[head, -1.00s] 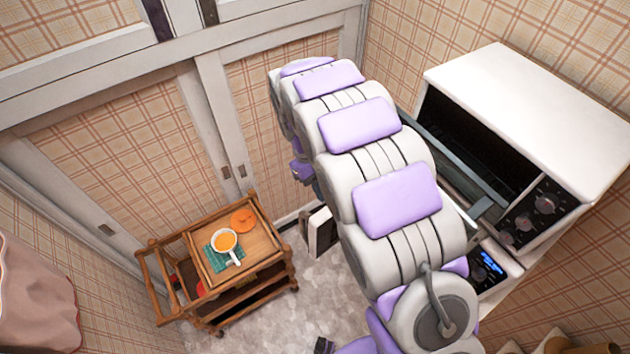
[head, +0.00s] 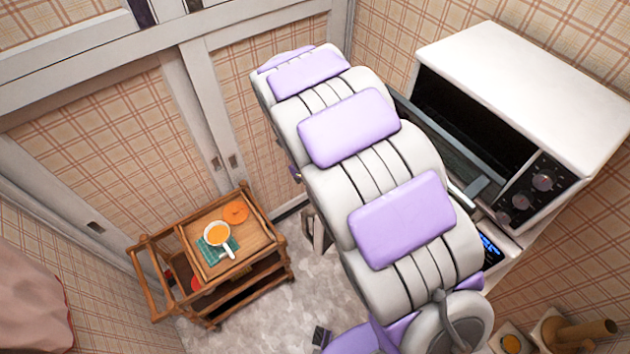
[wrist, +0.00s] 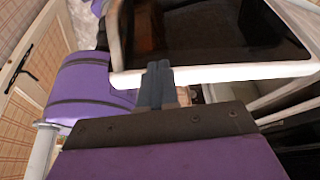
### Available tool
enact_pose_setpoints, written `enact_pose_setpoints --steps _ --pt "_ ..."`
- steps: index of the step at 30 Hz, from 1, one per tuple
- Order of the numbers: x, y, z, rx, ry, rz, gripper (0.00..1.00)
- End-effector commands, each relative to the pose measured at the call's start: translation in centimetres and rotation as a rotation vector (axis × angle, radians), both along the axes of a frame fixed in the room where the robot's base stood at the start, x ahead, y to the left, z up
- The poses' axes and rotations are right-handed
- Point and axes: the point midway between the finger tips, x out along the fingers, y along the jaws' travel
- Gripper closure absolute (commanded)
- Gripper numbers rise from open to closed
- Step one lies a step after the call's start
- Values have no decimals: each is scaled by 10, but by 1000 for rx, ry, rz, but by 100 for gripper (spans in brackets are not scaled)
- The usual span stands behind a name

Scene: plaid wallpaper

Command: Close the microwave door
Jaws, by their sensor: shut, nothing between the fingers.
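The white microwave (head: 530,75) stands at the right in the head view, its dark cavity (head: 470,110) open. In the wrist view a white-rimmed dark glass panel (wrist: 215,35), which looks like the door, fills the upper part. My gripper (wrist: 158,72) is shut and empty, its fingertips at the panel's white lower rim (wrist: 225,73). I cannot tell if they touch it.
A wooden cart (head: 225,255) with a white cup (head: 217,236) and an orange disc (head: 236,212) stands at the lower left. Panelled doors (head: 110,160) line the back wall. Wooden items (head: 570,330) sit at the lower right. Grey floor lies open beside the cart.

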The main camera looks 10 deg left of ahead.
Motion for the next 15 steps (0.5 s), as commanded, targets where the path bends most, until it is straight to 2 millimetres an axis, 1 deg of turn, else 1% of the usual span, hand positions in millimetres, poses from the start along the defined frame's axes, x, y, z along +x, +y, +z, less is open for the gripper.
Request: enact_pose_setpoints --steps 1,6,11,15 --pt "-3 -8 -4 -1 -1 -12 100" --pt "-15 -32 -5 -1 -1 -10 100" --pt "-26 -59 -5 -4 1 110 100" --pt "-31 -85 -5 -3 1 117 100"
